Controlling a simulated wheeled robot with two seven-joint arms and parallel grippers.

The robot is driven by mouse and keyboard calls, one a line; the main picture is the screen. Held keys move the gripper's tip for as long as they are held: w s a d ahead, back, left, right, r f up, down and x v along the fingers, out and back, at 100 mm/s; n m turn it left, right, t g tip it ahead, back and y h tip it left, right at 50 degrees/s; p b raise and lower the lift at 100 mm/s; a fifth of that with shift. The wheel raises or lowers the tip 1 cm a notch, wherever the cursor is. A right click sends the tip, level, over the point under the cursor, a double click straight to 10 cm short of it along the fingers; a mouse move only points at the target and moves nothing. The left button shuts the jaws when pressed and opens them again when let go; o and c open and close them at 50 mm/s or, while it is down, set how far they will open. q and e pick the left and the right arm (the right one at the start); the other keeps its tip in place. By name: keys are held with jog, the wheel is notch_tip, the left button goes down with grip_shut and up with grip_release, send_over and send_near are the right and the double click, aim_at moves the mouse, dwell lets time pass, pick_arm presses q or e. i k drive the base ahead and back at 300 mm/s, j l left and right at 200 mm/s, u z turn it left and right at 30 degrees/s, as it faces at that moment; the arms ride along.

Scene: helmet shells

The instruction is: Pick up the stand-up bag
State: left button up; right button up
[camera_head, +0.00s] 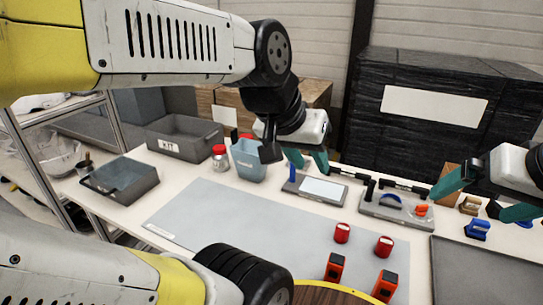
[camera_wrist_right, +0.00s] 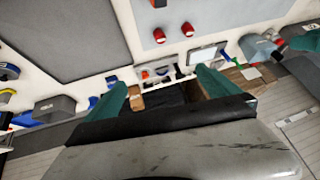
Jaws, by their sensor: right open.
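The stand-up bag appears to be the light blue-grey pouch (camera_head: 248,162) with small print, standing upright at the back of the table. It also shows in the right wrist view (camera_wrist_right: 257,49). My left gripper (camera_head: 306,164), with teal fingers spread apart, is just right of the bag and holds nothing. A dark part of my left arm overlaps the bag's right edge. My right gripper (camera_head: 467,204) is open and empty at the far right, away from the bag. Its teal fingers also show in the right wrist view (camera_wrist_right: 160,80).
A red-lidded jar (camera_head: 220,158) stands close left of the bag. A grey KIT bin (camera_head: 184,138) and a grey tray (camera_head: 120,190) are further left. A tablet-like panel (camera_head: 322,189) lies right of the bag. Red cylinders and orange-red devices stand around the grey mat (camera_head: 240,225).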

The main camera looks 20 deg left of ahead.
aim_at(250, 157)
jog(key=j+u, duration=0.1)
jog(key=j, duration=0.55)
jog(key=j+u, duration=0.1)
jog(key=j, duration=0.6)
jog(key=i+j+u, duration=0.1)
jog(key=j, duration=0.55)
jog(key=j+u, duration=0.1)
jog(key=j, duration=0.55)
jog(key=i+j+u, duration=0.1)
jog(key=j, duration=0.55)
